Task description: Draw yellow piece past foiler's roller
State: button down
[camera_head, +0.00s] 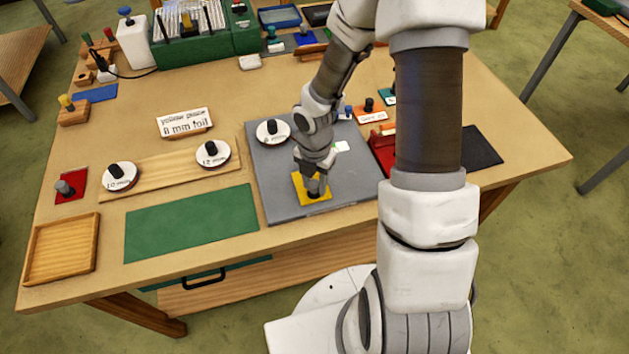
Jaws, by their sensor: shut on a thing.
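The yellow piece (304,196) is a flat square on the near part of the grey board (290,211). My gripper (316,189) points down over it and is shut on it, apparently by a grip at its middle; the fingers hide the exact contact. I cannot tell whether the piece touches the board. A white disc (264,137) with a black knob sits at the board's far left corner. A small white part (341,147) lies behind my wrist. The foiler's roller cannot be made out for certain; my wrist covers part of the board.
Two white discs (120,177) (212,153) sit on a wooden strip (165,178). A green mat (190,222) and a wooden tray (36,262) lie empty at left. A red object (382,150) stands right of the board.

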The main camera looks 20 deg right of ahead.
jog(key=shift+w+p, duration=0.3)
jog(key=shift+w, duration=0.65)
dwell(0.8)
jog(key=shift+d+r, duration=0.1)
jog(key=shift+d, duration=0.35)
jog(key=shift+d+p, duration=0.75)
jog(key=shift+d, duration=0.35)
jog(key=shift+d, duration=0.1)
jog(key=shift+d, duration=0.15)
jog(key=shift+d+p, duration=0.5)
jog(key=shift+d, duration=0.4)
jog(key=shift+s, duration=1.15)
jog(key=shift+s+r+p, duration=0.5)
jog(key=shift+r+p, duration=0.1)
jog(key=shift+r, duration=0.2)
jog(key=shift+s+r+p, duration=0.5)
jog(key=shift+r+p, duration=0.15)
jog(key=shift+r, duration=0.2)
jog(key=shift+s+r+p, duration=0.5)
jog(key=shift+r+p, duration=0.1)
jog(key=shift+r, duration=0.2)
